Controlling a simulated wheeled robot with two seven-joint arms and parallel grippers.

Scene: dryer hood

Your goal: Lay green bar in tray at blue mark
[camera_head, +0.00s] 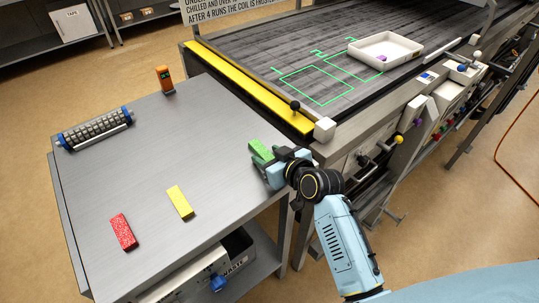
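The green bar (260,150) is at my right gripper (272,166), by the right edge of the grey table. The gripper's fingers appear closed around the bar, and part of it sticks out beyond them. Whether the bar is clear of the table is hard to tell. The white tray (408,46) lies on the dark slatted belt at the upper right, with a small purple item (381,58) in or at it. I cannot make out a blue mark in the tray. My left gripper is not in view.
A red bar (123,232) and a yellow bar (180,202) lie on the grey table (170,150). An orange device (165,79) and a roller unit (95,128) stand farther back. A yellow strip (245,86) and black-knobbed lever (295,106) edge the belt. Green outlines (316,86) mark it.

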